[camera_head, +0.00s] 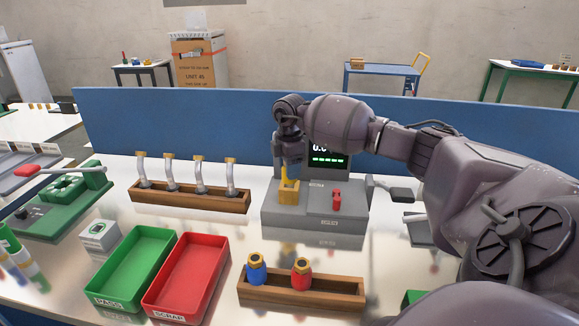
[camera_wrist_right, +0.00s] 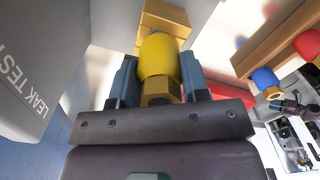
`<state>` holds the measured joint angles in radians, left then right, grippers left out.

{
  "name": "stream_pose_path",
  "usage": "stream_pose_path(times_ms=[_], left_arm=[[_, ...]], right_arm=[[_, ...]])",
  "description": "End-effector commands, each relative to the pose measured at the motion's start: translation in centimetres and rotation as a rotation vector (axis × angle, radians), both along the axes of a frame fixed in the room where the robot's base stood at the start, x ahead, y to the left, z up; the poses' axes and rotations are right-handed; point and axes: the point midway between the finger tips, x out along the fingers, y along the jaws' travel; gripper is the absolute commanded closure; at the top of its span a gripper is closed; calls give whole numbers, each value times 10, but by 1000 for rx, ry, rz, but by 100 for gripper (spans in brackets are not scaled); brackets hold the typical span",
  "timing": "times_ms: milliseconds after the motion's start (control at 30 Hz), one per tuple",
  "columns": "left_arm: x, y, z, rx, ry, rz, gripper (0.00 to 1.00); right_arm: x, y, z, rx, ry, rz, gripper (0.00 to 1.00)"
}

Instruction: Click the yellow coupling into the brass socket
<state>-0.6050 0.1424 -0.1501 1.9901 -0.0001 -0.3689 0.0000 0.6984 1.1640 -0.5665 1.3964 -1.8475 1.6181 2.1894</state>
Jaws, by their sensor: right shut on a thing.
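My right gripper (camera_head: 290,170) is above the grey leak tester (camera_head: 320,215), fingers pointing down. It is shut on the yellow coupling (camera_wrist_right: 160,60), which has a brass hex nut (camera_wrist_right: 160,92) at the gripper end. In the head view the fingers mostly hide the coupling. A brass-coloured block (camera_head: 288,196) on the tester, taken as the brass socket, is directly under the fingers; it shows beyond the coupling in the wrist view (camera_wrist_right: 163,20). The coupling's far end meets or nearly meets it; I cannot tell whether it is seated. My left gripper is not in view.
In front, a wooden rack (camera_head: 325,292) holds a blue (camera_head: 256,272) and a red coupling (camera_head: 301,277). A hose rack (camera_head: 190,197), green tray (camera_head: 133,266) and red tray (camera_head: 188,275) lie left. A blue panel stands behind.

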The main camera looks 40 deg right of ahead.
Motion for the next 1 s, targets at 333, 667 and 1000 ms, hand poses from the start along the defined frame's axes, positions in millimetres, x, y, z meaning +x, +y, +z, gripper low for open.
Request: stream_pose_path(times_ms=[333,667,1000], left_arm=[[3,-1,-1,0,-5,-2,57],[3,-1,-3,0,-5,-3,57],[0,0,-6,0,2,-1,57]], right_arm=[[0,0,-6,0,-1,0,100],[0,0,-13,0,1,0,100],[0,0,-17,1,2,0,40]])
